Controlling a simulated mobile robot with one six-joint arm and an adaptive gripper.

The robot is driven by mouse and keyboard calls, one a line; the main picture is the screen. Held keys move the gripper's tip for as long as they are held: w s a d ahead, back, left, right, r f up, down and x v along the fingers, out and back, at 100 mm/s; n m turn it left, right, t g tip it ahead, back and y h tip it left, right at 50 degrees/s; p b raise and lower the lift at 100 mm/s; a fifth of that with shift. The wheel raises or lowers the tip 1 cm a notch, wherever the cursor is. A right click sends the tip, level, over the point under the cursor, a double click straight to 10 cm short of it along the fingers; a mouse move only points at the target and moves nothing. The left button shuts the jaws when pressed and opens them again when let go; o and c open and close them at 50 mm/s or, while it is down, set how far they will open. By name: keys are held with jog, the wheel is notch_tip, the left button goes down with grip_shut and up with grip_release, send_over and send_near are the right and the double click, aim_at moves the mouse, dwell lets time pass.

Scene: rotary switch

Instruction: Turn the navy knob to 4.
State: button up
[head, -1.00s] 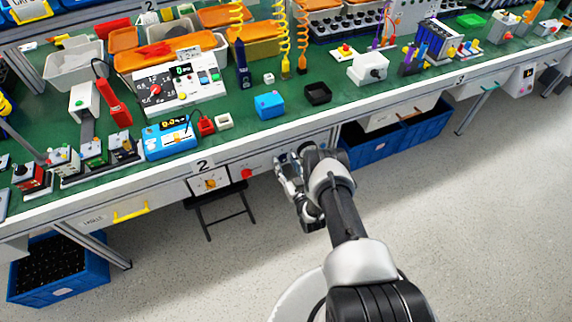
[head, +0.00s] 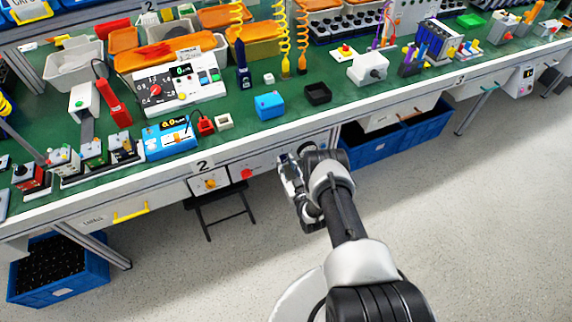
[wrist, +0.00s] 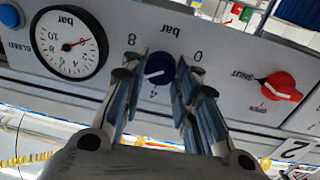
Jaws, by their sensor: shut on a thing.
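The navy knob (wrist: 159,66) sits on a grey panel in the wrist view, which shows the panel upside down. My gripper (wrist: 158,76) is shut on the knob, one finger on each side. A short white pointer line on the knob points to the lower left in the picture. The printed 4 shows just below the knob; 0 is at right and 8 at upper left. Other scale marks are hidden by the fingers. In the head view my gripper (head: 290,174) is at the bench's front panel, and the knob is hidden there.
A round gauge (wrist: 70,43) with a red needle is left of the knob in the wrist view, with a blue button (wrist: 10,18) beyond it. A red valve handle (wrist: 281,86) is to the right. A black stool (head: 218,209) stands under the bench.

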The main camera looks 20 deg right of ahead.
jog(key=n, duration=0.6)
jog(key=shift+f, duration=0.1)
jog(key=n, duration=0.5)
jog(key=shift+t+y, duration=0.3)
jog(key=shift+n, duration=0.3)
jog(key=o, duration=1.1)
jog(key=shift+c, duration=0.2)
jog(key=shift+s, duration=0.1)
jog(key=s, duration=1.2)
jog(key=shift+d+f, duration=0.25)
jog(key=shift+f, duration=0.05)
